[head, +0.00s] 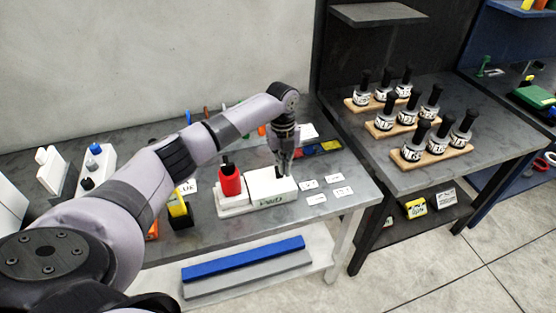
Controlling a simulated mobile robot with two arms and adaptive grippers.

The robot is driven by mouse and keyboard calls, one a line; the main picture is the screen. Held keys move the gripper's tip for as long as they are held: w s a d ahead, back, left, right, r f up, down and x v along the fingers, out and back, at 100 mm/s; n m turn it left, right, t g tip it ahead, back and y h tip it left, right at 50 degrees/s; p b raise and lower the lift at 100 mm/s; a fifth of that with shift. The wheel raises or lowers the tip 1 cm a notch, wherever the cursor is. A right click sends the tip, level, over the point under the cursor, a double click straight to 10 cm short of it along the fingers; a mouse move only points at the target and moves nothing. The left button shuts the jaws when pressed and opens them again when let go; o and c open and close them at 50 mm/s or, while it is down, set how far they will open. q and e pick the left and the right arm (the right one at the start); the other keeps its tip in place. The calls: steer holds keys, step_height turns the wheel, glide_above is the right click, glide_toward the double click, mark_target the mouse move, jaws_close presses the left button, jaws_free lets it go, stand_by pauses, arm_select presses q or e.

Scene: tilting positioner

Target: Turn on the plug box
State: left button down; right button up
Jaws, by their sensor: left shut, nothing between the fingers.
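A white box (266,186) with a dark printed label on its front stands on the grey table. A red cylinder with a dark top (230,181) stands at its left end. I cannot read the label to confirm this is the plug box. My left gripper (282,172) points down at the top of the white box, its fingers shut and empty. Whether the fingertips touch the box is too small to tell, and they cover part of its top. My right gripper is not in view.
Another white box (97,168) with a blue knob and black parts stands at the left, partly behind my left arm. Small white labels (316,199) lie right of the middle box. Bottles on wooden blocks (433,158) fill the right table. Blue and grey bars (244,261) lie below.

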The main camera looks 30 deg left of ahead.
arm_select(q)
steer(key=w+a+r+b, duration=0.4)
steer(key=a+r+b, duration=0.1)
steer(key=r, duration=0.2)
steer(key=shift+w, duration=0.2)
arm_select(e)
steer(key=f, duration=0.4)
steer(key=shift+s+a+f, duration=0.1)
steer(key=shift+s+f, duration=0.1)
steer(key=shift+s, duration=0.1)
arm_select(q)
steer(key=shift+a, duration=0.1)
